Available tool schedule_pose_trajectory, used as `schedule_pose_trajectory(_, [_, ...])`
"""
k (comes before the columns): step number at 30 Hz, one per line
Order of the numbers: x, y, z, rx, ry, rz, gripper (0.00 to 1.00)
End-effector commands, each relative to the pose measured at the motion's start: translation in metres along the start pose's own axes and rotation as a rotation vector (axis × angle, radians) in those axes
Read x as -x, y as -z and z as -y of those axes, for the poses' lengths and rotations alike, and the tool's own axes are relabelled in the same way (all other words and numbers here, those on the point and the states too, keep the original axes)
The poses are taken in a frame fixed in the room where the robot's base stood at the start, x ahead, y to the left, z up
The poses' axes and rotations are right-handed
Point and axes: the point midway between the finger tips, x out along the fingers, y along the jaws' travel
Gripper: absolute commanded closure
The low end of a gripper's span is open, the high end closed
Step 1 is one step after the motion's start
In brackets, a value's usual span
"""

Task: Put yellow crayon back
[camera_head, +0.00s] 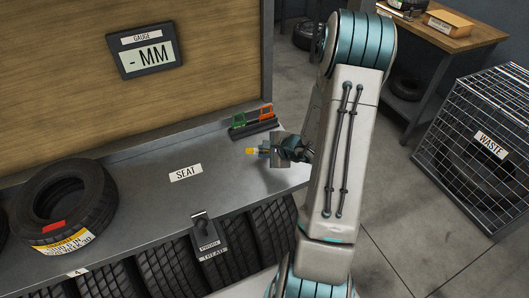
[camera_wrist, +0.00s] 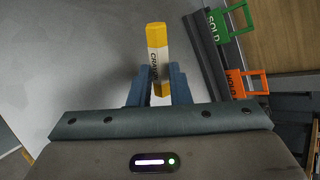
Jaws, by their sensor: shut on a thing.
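The yellow crayon (camera_wrist: 157,58) has a white label reading "CRAYON" and stands out between the two blue fingers of my gripper (camera_wrist: 157,88). The fingers are shut on its lower part. In the head view the crayon (camera_head: 251,151) shows as a small yellow tip at the end of my gripper (camera_head: 264,151), over the right end of the grey bench. I cannot tell the exact gap between crayon and bench. A dark rack with a green "SOLD" tag (camera_wrist: 232,22) and an orange "HOLD" tag (camera_wrist: 246,82) lies just right of the crayon in the wrist view.
The rack (camera_head: 254,128) stands at the back of the bench (camera_head: 140,165). A tyre (camera_head: 62,200) lies on the bench at left. A "SEAT" label (camera_head: 186,173) marks bare bench. A probe holder (camera_head: 205,232) hangs at the front edge. A wire waste cage (camera_head: 480,140) stands at right.

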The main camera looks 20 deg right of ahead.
Motion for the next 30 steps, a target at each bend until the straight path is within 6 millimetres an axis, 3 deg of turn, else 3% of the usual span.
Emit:
schedule_pose_trajectory(17, [-0.0105,0.0074,-0.0102,0.002,0.002,0.001,1.00])
schedule_pose_trajectory(18, [-0.0099,0.0070,-0.0096,0.001,0.001,0.001,0.78])
schedule_pose_trajectory(20, [-0.0094,0.0067,-0.0093,0.001,0.001,0.001,0.61])
schedule_pose_trajectory(30, [-0.0083,0.0059,-0.0082,0.001,0.001,0.001,0.61])
